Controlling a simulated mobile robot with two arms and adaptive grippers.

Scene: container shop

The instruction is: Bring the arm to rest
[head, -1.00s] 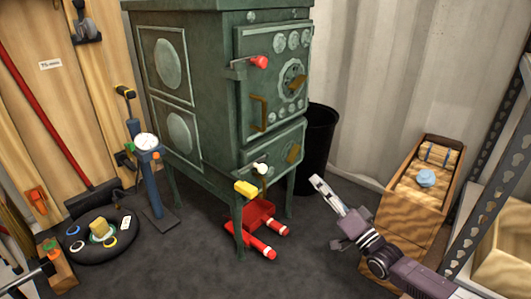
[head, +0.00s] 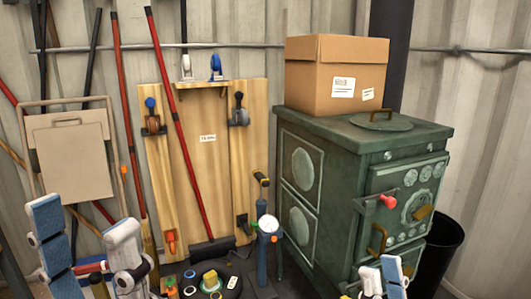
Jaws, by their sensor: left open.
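My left gripper (head: 85,238) is at the lower left of the head view. Its two pale fingers with blue pads stand upright and well apart, so it is open. A red and a dark part show low between the fingers; I cannot tell what they belong to. My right gripper (head: 381,272) shows only its fingertips at the bottom edge, in front of the green stove (head: 335,185). Its fingers are close together and cut off by the frame, so I cannot tell if it is open.
A cardboard box (head: 338,75) sits on the stove, and a black bin (head: 440,262) stands at its right. A wooden tool board (head: 205,150) and long-handled tools lean on the back wall.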

